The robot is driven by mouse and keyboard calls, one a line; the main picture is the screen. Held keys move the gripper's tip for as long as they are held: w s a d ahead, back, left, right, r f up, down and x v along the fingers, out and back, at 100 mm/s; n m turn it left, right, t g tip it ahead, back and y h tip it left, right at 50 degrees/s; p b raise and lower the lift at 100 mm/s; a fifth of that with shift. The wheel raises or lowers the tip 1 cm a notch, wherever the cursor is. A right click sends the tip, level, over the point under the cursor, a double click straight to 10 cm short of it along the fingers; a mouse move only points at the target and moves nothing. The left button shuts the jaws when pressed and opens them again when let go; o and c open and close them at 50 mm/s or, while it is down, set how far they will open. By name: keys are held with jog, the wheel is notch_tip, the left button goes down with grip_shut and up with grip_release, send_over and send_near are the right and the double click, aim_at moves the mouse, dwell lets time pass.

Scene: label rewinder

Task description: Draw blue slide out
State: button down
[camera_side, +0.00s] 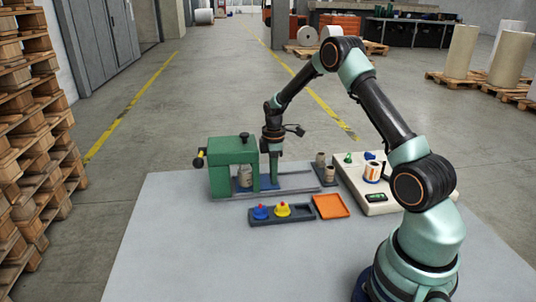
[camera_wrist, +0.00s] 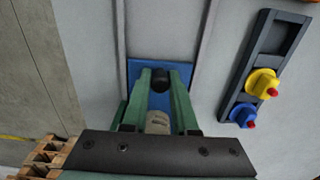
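The blue slide (camera_wrist: 136,72) lies flat between the rails, in front of the green press (camera_side: 233,153). In the side view, part of the slide (camera_side: 268,184) shows below the press's right side. A black knob (camera_wrist: 160,78) stands on it. My gripper (camera_wrist: 160,84) points down at the slide, with one green finger on each side of the knob and no clear gap between. It appears shut on the knob; the fingertips' contact is partly hidden. In the side view my gripper (camera_side: 273,172) is low beside the press. A pale roll or jar (camera_side: 245,176) stands inside the press.
A dark tray (camera_side: 294,214) with a blue knob (camera_side: 260,212) and a yellow knob (camera_side: 282,210) lies in front of the rails. The front of the table is clear.

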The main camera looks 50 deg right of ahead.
jog(key=shift+s+d, duration=3.8)
jog(key=shift+d, duration=0.05)
jog(key=c, duration=0.7)
grip_release()
jog(key=shift+r, duration=0.1)
notch_tip(320, 180, up, 7)
jog(key=shift+f, duration=0.1)
